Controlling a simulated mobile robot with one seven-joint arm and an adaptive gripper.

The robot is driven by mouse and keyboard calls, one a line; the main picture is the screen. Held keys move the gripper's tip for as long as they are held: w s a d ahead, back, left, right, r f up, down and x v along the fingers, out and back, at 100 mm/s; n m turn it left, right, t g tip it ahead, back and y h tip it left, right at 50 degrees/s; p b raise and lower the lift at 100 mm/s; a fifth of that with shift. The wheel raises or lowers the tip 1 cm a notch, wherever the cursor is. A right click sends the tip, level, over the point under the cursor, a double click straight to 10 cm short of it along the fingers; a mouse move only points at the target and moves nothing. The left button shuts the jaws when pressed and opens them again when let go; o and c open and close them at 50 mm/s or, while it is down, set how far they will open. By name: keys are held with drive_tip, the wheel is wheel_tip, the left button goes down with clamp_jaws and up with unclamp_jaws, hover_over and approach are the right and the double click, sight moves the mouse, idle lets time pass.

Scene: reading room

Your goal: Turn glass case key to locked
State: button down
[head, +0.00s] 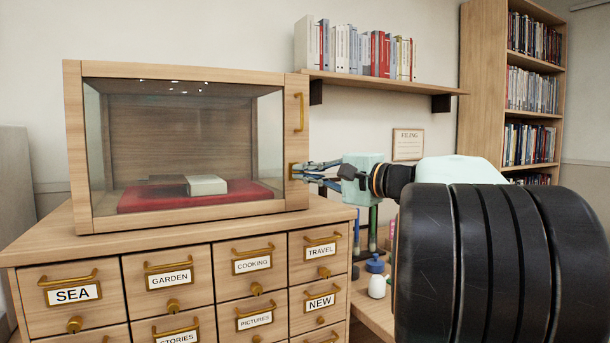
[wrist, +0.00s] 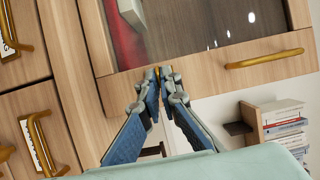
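The glass case (head: 187,72) is a wooden-framed box with a clear front, standing on top of the drawer cabinet. Its right frame post carries a brass handle (head: 300,112) and, below it, the small brass key (head: 294,168) at the lock. My gripper (head: 304,172) reaches in from the right, its fingertips at the key. In the wrist view, the blue-padded fingers of my gripper (wrist: 159,76) close together around the brass key (wrist: 157,71). The fingers hide most of the key, so its turn angle is not clear. The case door looks closed.
Inside the case, a pale book (head: 206,185) lies on a red cushion (head: 140,199). The wooden drawer cabinet (head: 215,235) has labelled drawers with brass pulls. A white bottle with a blue cap (head: 376,285) stands below my arm. A bookshelf (head: 388,83) hangs above.

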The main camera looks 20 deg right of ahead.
idle(0.5)
drive_tip(key=c, duration=2.2)
unclamp_jaws()
drive_tip(key=v, duration=1.2)
drive_tip(key=shift+d, duration=0.1)
